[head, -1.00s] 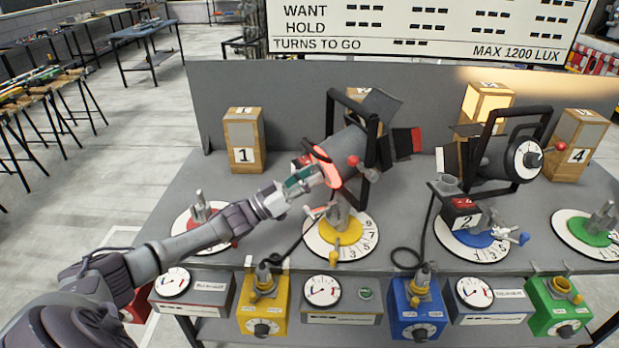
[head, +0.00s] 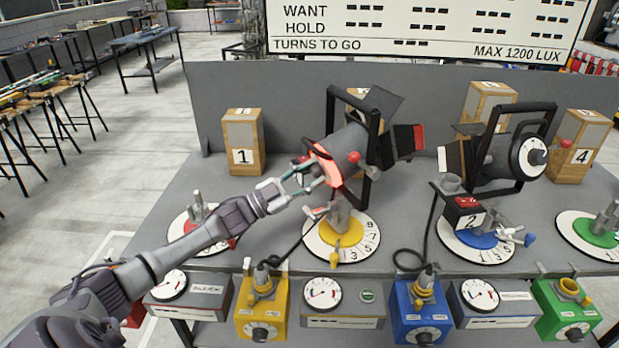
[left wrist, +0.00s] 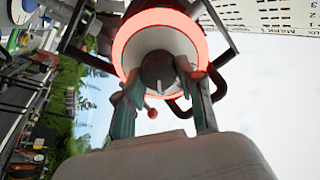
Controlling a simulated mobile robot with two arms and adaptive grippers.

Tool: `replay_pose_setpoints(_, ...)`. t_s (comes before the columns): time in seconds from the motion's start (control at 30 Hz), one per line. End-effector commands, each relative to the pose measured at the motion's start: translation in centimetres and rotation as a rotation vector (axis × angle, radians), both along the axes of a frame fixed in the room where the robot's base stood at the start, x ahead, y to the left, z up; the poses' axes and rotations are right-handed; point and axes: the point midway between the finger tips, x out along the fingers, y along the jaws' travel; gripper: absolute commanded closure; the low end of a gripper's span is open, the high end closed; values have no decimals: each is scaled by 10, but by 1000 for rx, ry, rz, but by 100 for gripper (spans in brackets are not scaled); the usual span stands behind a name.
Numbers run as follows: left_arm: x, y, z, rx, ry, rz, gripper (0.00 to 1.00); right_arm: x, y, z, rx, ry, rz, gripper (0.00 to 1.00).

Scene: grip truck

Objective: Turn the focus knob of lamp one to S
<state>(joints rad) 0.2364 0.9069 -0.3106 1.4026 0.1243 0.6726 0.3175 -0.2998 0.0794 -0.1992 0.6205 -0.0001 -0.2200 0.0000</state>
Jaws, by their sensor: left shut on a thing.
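Lamp one, taken to be the grey lamp (head: 350,146) in a black yoke, stands over the yellow dial (head: 343,238). A glowing red ring (head: 325,166) surrounds its back end, and shows large in the left wrist view (left wrist: 158,17). My left gripper (head: 308,178) reaches this back end from the lower left. In the left wrist view, its teal fingers (left wrist: 160,95) are on either side of the dark round focus knob (left wrist: 158,72), shut on it. The knob's marks and the S cannot be read. My right gripper is not in view.
A second lamp (head: 490,155), with a box marked 2, stands to the right over a blue dial. Numbered wooden blocks (head: 243,142) stand along the back panel. Cables and yellow, blue and green boxes (head: 262,315) are at the table's front. A board (head: 420,30) hangs behind.

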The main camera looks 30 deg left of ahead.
Motion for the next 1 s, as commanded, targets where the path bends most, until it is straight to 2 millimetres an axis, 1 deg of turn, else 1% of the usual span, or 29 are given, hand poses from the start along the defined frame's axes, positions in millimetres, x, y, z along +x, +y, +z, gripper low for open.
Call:
replay_pose_setpoints(0.2,0,0,0,29,-15,13,97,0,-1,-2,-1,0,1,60)
replay_pose_setpoints(0.57,0,0,0,33,-17,14,97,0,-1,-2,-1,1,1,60)
replay_pose_setpoints(0.6,0,0,0,33,-17,14,61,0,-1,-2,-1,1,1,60)
replay_pose_setpoints(0.73,0,0,0,33,-17,14,39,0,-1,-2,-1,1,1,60)
replay_pose_setpoints(0.77,0,0,0,33,-17,14,37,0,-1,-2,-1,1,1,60)
replay_pose_setpoints(1.0,0,0,0,32,-17,13,37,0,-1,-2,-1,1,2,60)
